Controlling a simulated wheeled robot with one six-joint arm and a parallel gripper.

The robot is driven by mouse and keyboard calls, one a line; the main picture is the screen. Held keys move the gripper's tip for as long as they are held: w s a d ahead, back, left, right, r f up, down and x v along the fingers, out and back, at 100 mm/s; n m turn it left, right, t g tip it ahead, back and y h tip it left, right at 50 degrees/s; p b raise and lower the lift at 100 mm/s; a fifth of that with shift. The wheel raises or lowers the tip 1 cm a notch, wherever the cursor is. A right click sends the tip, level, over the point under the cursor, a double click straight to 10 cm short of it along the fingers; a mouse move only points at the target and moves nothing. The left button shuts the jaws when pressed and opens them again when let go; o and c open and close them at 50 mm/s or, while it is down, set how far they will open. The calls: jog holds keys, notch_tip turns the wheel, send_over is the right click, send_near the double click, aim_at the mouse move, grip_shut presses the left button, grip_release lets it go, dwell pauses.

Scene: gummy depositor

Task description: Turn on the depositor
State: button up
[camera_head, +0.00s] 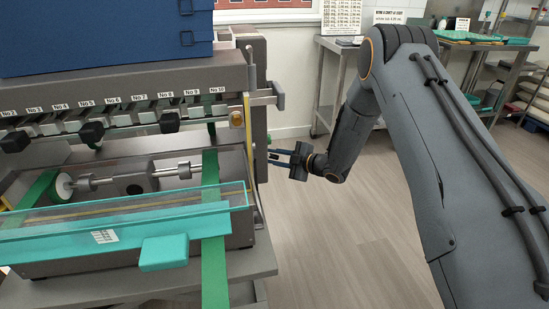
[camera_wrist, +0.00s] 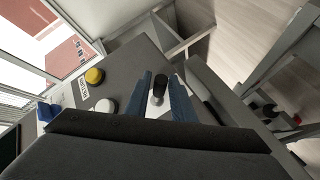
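The depositor (camera_head: 205,77) is a grey machine at the left of the head view, with a row of black knobs and number labels. In the wrist view, its dark side panel (camera_wrist: 128,70) carries a black rotary knob (camera_wrist: 160,83) on a white plate. My gripper (camera_head: 268,157) points left at the machine's right side. In the wrist view, its two blue fingers stand apart, one either side of the knob. I cannot tell whether they touch it. A yellow button (camera_wrist: 94,75) and a white button (camera_wrist: 105,106) sit left of the fingers. The knob is hidden in the head view.
A clear teal-edged guard (camera_head: 120,222) and green belts (camera_head: 214,250) are at the machine's front. A blue hopper (camera_head: 100,35) sits on top. Metal tables (camera_head: 338,42) stand behind my arm. The wooden floor (camera_head: 340,245) right of the machine is clear.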

aim_at(274, 155)
grip_shut()
jog(key=n+h+p, duration=0.1)
jog(key=r+n+h+p, duration=0.1)
jog(key=shift+d+r+h+p, duration=0.1)
jog(key=shift+r+h+p, duration=0.2)
jog(key=shift+p, duration=0.1)
jog(key=h, duration=0.1)
jog(key=r+n+h, duration=0.1)
jog(key=shift+n+h, duration=0.3)
jog(key=shift+r+n+h+b, duration=0.3)
jog(key=shift+n+h+b, duration=0.25)
jog(key=shift+h, duration=0.55)
grip_release()
jog(key=shift+r, duration=0.1)
